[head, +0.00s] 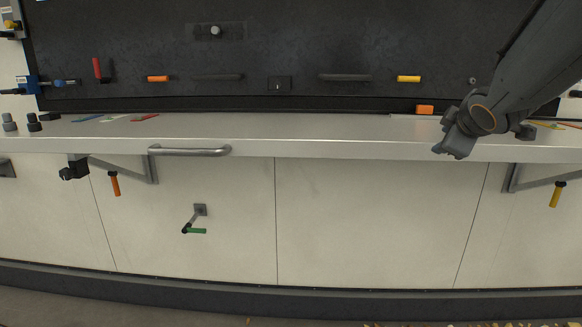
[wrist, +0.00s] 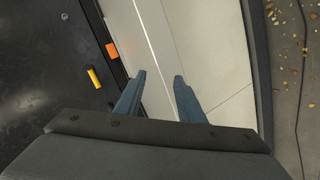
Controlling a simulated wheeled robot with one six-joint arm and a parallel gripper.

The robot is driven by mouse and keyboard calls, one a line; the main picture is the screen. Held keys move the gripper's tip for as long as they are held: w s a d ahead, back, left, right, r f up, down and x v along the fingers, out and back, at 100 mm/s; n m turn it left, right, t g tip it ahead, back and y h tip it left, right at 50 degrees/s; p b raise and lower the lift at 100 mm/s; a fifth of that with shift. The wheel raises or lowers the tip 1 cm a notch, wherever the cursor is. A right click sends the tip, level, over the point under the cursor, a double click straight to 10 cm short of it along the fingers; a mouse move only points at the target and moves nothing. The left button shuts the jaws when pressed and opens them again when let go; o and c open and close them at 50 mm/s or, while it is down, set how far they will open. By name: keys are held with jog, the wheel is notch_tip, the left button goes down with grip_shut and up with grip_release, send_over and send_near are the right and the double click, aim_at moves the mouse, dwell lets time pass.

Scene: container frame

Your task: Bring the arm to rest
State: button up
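My gripper (wrist: 158,82) shows in the wrist view with its two blue-grey fingers apart and nothing between them. Behind the gap lie the pale shelf and the white wall panel below it. In the head view my gripper (head: 454,153) is at the right, in front of the shelf's front edge, at the end of my dark arm coming from the upper right. Its fingers overlap in that view. No object touches it that I can see.
The grey shelf (head: 300,128) runs across with a metal handle (head: 190,150) on its front edge. Above is a dark panel with an orange block (head: 425,109) and a yellow handle (head: 408,79). The space before the lower wall is clear.

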jog(key=s+a+f+m+g, duration=0.3)
jog(key=s+a+f, duration=0.15)
jog(key=f, duration=0.35)
jog(key=s+a+f+m+g, duration=0.3)
jog(key=s+f, duration=0.2)
jog(key=f, duration=0.4)
jog(key=s+a+f+m+g+y, duration=0.1)
jog(key=s+a+f+m+g, duration=0.1)
jog(key=s+a+f, duration=0.3)
jog(key=s+a+f+m+g+y, duration=0.1)
jog(key=s+a+f+g, duration=0.3)
jog(key=s, duration=0.8)
jog(key=shift+s+a+f+m+y, duration=0.25)
jog(key=shift+a+f+m+y, duration=0.15)
jog(key=shift+f+m, duration=0.35)
jog(key=shift+c, duration=0.6)
jog(key=shift+w+a, duration=0.1)
jog(key=shift+a, duration=0.05)
